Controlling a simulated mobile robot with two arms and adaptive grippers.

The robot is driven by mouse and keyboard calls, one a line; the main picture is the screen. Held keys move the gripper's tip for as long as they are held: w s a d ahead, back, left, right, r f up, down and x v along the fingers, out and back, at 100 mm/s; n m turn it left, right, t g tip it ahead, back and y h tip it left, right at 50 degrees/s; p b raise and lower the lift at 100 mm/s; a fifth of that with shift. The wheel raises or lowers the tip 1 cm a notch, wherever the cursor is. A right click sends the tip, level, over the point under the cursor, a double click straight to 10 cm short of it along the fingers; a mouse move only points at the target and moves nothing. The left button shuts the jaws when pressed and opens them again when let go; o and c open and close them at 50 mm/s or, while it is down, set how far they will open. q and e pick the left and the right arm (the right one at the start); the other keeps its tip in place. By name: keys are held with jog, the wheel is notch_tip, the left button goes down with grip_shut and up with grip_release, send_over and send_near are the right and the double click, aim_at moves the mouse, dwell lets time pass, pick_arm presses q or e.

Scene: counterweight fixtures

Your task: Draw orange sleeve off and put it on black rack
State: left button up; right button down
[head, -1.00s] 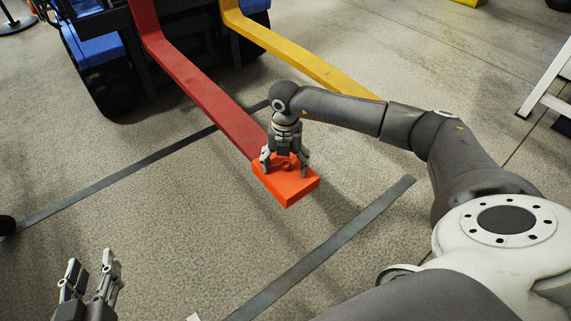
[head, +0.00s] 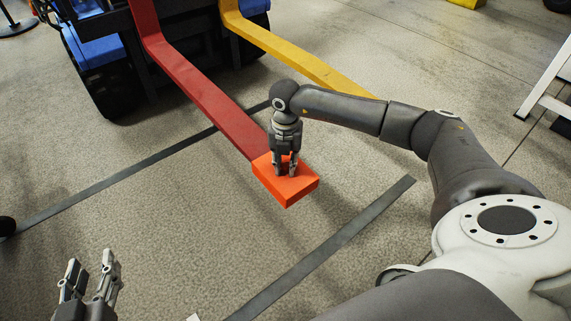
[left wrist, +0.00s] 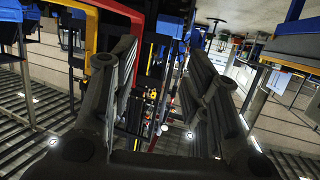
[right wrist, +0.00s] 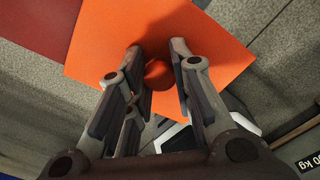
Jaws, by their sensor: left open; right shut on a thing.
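The orange sleeve (head: 299,190) is a block at the near end of the red fork (head: 205,88). My right gripper (head: 286,172) points down onto its top and is shut on the small round knob there. The knob shows between the fingers in the right wrist view (right wrist: 158,75), where the sleeve's orange face (right wrist: 110,45) fills the upper middle. My left gripper (head: 90,270) is open and empty at the lower left, away from the sleeve; its spread fingers also show in the left wrist view (left wrist: 160,95). I cannot make out the black rack for sure in any view.
A yellow fork (head: 290,58) runs beside the red one from a blue-and-black truck (head: 95,50). A white ladder-like frame (head: 548,85) stands at the right edge. Dark strips (head: 330,245) cross the floor. The floor left of the sleeve is clear.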

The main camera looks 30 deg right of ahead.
pick_arm(q)
jog(key=shift+f, duration=0.15)
pick_arm(e)
jog(key=shift+s+d+f, duration=0.15)
jog(key=shift+s+f, duration=0.1)
jog(key=shift+f, duration=0.25)
jog(key=shift+r+p, duration=0.15)
jog(key=shift+p, duration=0.15)
pick_arm(q)
jog(key=shift+s+a+f+g+y, duration=0.2)
jog(key=shift+s+f+g, duration=0.25)
jog(key=shift+f, duration=0.3)
jog(key=shift+s+a+f+g+y, duration=0.15)
jog(key=shift+s+f+g, duration=0.2)
jog(key=shift+f+g, duration=0.3)
pick_arm(e)
jog(key=shift+w, duration=0.1)
pick_arm(q)
jog(key=shift+s+a+f, duration=0.15)
jog(key=shift+f, duration=0.25)
pick_arm(e)
jog(key=shift+r, duration=0.1)
pick_arm(q)
jog(key=shift+p, duration=0.3)
